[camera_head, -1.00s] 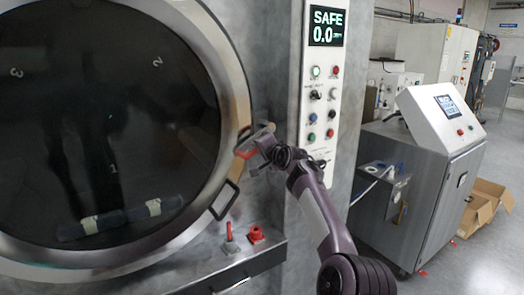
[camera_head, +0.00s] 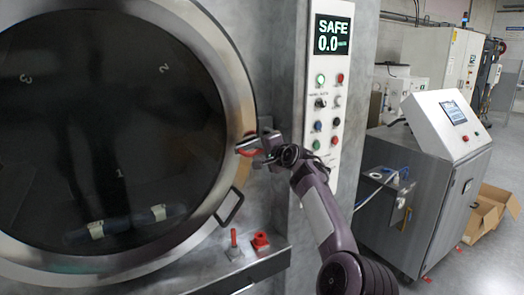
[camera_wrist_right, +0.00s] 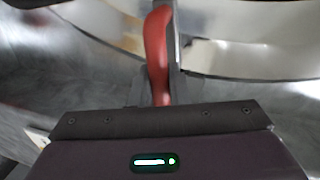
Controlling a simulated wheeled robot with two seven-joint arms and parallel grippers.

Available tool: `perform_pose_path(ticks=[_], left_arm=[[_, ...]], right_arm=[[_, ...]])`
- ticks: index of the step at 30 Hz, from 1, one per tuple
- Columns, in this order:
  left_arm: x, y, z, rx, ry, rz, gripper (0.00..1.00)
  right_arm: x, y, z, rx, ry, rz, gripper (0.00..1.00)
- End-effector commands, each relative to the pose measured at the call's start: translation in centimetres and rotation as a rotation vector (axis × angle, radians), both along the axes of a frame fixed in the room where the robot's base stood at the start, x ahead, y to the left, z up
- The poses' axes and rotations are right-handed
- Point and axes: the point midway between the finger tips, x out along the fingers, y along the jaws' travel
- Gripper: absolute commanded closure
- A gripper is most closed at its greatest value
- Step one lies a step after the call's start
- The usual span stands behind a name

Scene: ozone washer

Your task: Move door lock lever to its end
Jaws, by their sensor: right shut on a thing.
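The round washer door (camera_head: 228,85) has a metal rim and a dark glass. The red door lock lever (camera_head: 250,153) is at the right edge of this rim. In the wrist view the lever (camera_wrist_right: 157,50) stands upright in the middle, in front of the metal rim, and its lower end is hidden by my gripper body. My right gripper (camera_head: 248,147) is shut on the lever; its fingertips are hard to make out in the head view. My left gripper is not in view.
A dark loop handle (camera_head: 229,206) sits on the lower right rim. Red fittings (camera_head: 261,240) stand on a ledge (camera_head: 262,262) below. A control panel (camera_head: 329,95) with buttons and a display reading SAFE 0.0 is right of the door. A grey console (camera_head: 430,190) stands farther right.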

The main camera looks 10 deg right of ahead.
Motion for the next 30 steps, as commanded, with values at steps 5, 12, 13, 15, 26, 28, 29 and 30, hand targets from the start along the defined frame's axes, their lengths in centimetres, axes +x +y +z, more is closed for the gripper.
perform_pose_path(ticks=[5, 12, 13, 15, 26, 28, 29, 30], left_arm=[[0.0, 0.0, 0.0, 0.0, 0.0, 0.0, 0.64], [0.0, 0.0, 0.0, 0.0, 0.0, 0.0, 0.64], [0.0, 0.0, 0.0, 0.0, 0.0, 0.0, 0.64], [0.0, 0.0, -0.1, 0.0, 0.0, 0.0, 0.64], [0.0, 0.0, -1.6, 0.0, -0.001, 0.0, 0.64], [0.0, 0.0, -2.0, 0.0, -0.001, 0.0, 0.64], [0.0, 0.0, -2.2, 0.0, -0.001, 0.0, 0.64], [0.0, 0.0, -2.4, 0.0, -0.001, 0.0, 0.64]], right_arm=[[0.0, -0.1, 0.4, 0.002, -0.006, -0.002, 0.7], [0.0, -0.1, 0.2, 0.001, -0.003, -0.001, 0.65], [0.0, -0.1, 0.2, 0.001, -0.003, -0.001, 0.65], [0.0, -0.1, 0.2, 0.0, -0.004, -0.001, 0.65], [-1.9, -0.7, 0.3, 0.0, -0.006, -0.001, 0.65], [-2.6, -0.8, 0.4, -0.001, -0.005, -0.002, 0.65], [-2.9, -1.0, 0.5, 0.001, -0.007, -0.003, 0.65], [-3.4, -1.2, 0.6, 0.001, -0.005, -0.002, 0.65]])
